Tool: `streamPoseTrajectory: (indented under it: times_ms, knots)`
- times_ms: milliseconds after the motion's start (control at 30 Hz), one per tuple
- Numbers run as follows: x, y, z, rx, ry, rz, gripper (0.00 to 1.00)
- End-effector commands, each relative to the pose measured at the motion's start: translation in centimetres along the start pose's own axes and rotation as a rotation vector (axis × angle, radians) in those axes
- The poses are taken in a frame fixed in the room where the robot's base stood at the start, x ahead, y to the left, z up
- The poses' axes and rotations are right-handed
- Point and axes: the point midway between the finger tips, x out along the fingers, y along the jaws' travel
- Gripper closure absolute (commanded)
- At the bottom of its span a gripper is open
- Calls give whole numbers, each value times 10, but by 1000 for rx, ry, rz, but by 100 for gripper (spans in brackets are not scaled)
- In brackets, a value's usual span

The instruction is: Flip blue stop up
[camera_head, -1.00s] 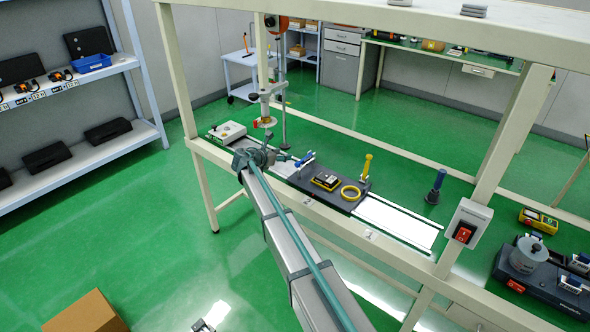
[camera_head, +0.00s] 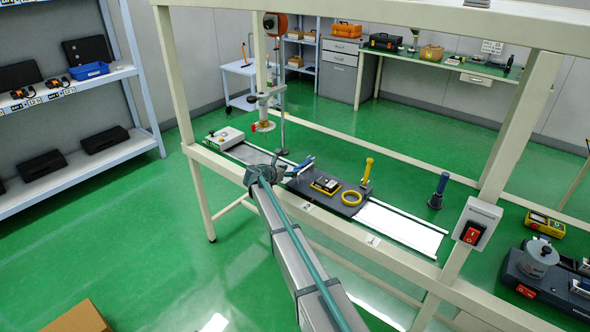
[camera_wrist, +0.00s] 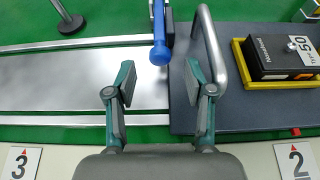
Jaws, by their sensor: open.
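The blue stop (camera_wrist: 160,48) shows in the wrist view as a blue rod with a rounded end, pointing toward me at the left edge of the dark grey plate. In the head view the blue stop (camera_head: 303,165) leans beside the plate's far left corner. My gripper (camera_wrist: 158,88) is open and empty, its two fingers apart on either side of the rod's line. The rod's end lies just beyond the fingertips, with no clear contact. In the head view my gripper (camera_head: 264,174) is over the front of the rail, and my arm hides part of the bench.
A metal bar handle (camera_wrist: 212,48) stands close to my right finger. A red switch (camera_head: 472,234) is on the frame post.

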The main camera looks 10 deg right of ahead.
Motion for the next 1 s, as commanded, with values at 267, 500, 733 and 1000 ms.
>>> streamPoseTrajectory:
  times_ms: [267, 500, 733, 1000]
  knots:
    - [37, 1, 1, 0, 1, -1, 47]
    - [45, 0, 0, 0, 1, 1, 47]
    - [45, 0, 0, 0, 1, 1, 53]
    - [45, 0, 0, 0, 1, 0, 98]
